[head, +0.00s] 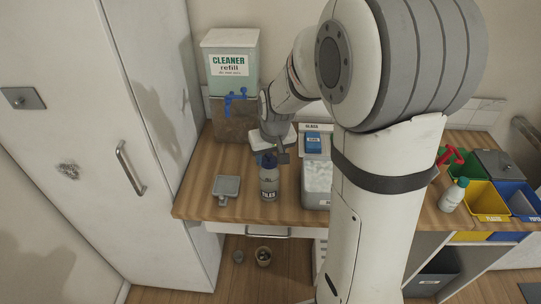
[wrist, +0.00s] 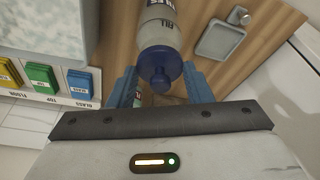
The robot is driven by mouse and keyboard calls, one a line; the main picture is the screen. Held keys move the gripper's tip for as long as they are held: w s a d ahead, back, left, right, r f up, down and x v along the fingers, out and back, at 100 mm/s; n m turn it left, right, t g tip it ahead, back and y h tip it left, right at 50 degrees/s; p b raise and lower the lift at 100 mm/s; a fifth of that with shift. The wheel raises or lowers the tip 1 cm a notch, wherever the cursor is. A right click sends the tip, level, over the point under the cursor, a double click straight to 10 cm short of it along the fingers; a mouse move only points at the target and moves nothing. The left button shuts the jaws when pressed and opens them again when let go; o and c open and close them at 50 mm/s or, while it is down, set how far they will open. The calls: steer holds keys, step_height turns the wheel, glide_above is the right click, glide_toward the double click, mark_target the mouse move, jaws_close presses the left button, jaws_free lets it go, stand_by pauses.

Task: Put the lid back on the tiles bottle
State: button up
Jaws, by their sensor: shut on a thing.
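The tiles bottle (head: 268,185), a grey bottle lettered TILES, stands upright on the wooden counter. Its blue lid (head: 266,161) is at the bottle's top. In the wrist view the lid (wrist: 161,66) is between my gripper's two blue fingers (wrist: 160,88), with the bottle's body (wrist: 158,32) directly beyond it. My gripper (head: 281,156) is at the bottle's top and shut on the lid. The lid looks in line with the bottle and touching it. I cannot tell whether it is fully seated.
A cleaner refill dispenser (head: 231,70) with a blue tap stands behind left. A small grey tray (head: 226,186) lies left of the bottle. A grey container (head: 317,180) stands close on the right. A green-capped bottle (head: 453,196) and coloured bins (head: 487,199) are far right.

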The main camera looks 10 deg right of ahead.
steer(key=o, duration=1.5)
steer(key=shift+r, duration=0.15)
steer(key=shift+r+p, duration=2.3)
steer(key=shift+r, duration=1.15)
jaws_close()
